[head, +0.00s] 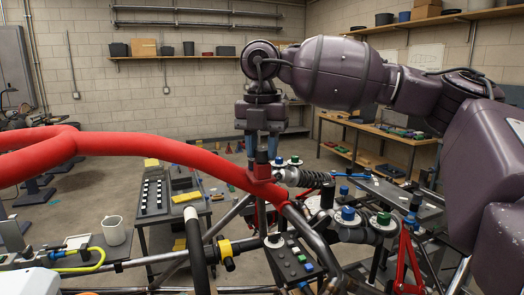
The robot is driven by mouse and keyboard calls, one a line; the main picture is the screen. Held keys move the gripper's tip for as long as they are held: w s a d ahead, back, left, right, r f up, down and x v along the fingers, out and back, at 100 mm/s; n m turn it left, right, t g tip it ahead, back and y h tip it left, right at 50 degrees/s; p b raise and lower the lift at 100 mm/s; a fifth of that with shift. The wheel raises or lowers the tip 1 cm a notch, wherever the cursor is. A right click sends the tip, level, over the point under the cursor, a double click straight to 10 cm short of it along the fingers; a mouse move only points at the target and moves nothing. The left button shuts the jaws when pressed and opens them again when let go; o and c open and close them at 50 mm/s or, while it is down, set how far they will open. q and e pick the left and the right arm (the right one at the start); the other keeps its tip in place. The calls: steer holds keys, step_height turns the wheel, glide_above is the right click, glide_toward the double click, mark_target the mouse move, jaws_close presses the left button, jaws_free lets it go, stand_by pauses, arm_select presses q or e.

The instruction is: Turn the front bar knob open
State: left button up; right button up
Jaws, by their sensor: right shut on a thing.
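The front bar knob, a dark red upright knob (262,157), sits on the red chassis bar (205,158) near the middle of the head view. My right gripper (262,149) points straight down over it, with its blue fingers on either side of the knob's top. It is shut on the knob, and the fingers partly cover the knob's upper end. How far the knob is turned cannot be told. My left gripper is not in view.
A black coil spring damper (308,179) and several blue and green capped fittings lie just right of the knob. A white mug (114,230) stands at the lower left. A workbench (378,142) and wall shelves are behind.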

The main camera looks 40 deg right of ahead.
mark_target(262, 149)
steer(key=m, duration=0.5)
steer(key=shift+m, duration=0.3)
steer(key=m, duration=0.4)
steer(key=shift+m, duration=0.4)
steer(key=shift+r+m, duration=0.1)
steer(key=shift+m, duration=0.2)
steer(key=o, duration=0.9)
steer(key=shift+o, duration=0.2)
step_height(262, 149, up, 11)
steer(key=shift+p, duration=0.3)
